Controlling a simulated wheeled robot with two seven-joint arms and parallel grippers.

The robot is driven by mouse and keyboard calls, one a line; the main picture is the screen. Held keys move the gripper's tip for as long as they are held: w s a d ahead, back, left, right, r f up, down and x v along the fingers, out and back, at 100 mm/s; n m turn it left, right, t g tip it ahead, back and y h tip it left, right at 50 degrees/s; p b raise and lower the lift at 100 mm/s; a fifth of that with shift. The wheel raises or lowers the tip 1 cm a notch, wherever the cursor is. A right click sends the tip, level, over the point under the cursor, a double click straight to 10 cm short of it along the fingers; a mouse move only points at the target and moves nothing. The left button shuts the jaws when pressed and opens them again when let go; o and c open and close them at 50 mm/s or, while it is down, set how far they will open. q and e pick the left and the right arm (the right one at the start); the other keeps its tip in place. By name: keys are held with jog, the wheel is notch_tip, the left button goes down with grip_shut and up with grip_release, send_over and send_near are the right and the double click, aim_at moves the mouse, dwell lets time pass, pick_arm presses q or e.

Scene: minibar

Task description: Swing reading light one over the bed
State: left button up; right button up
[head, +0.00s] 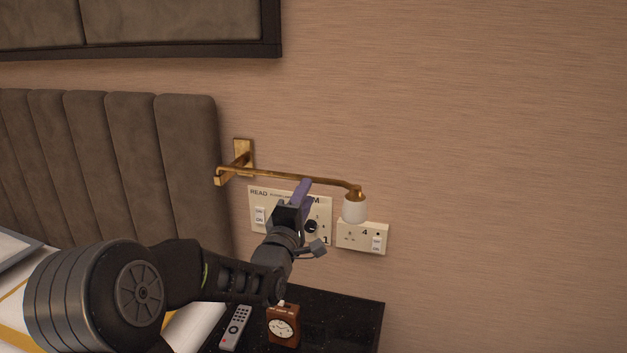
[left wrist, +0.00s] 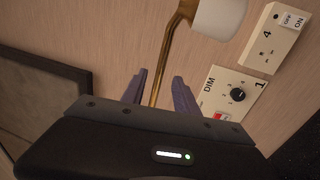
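The reading light is a brass swing arm (head: 270,177) on a brass wall bracket (head: 243,155), with a white shade (head: 355,210) hanging at its right end. The arm extends to the right along the wall, away from the bed's headboard (head: 130,150). My left gripper (head: 307,188) is at the arm, left of the shade. In the left wrist view the brass arm (left wrist: 172,65) runs between the two parted fingers of the gripper (left wrist: 160,88), with gaps on both sides. The shade (left wrist: 218,15) shows just beyond. My right gripper is out of view.
A dial and switch panel (head: 262,200) and a socket plate (head: 362,237) are on the wall behind the light. Below, a black bedside top (head: 350,310) holds a remote (head: 235,328) and a wooden clock (head: 283,326). The wall to the right is clear.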

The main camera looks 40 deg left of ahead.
aim_at(314, 180)
pick_arm(q)
jog(key=p+x, duration=0.1)
jog(key=x, duration=0.5)
jog(key=shift+w+a, duration=0.1)
jog(key=shift+w, duration=0.2)
jog(key=shift+c, duration=0.6)
grip_shut()
dwell(0.5)
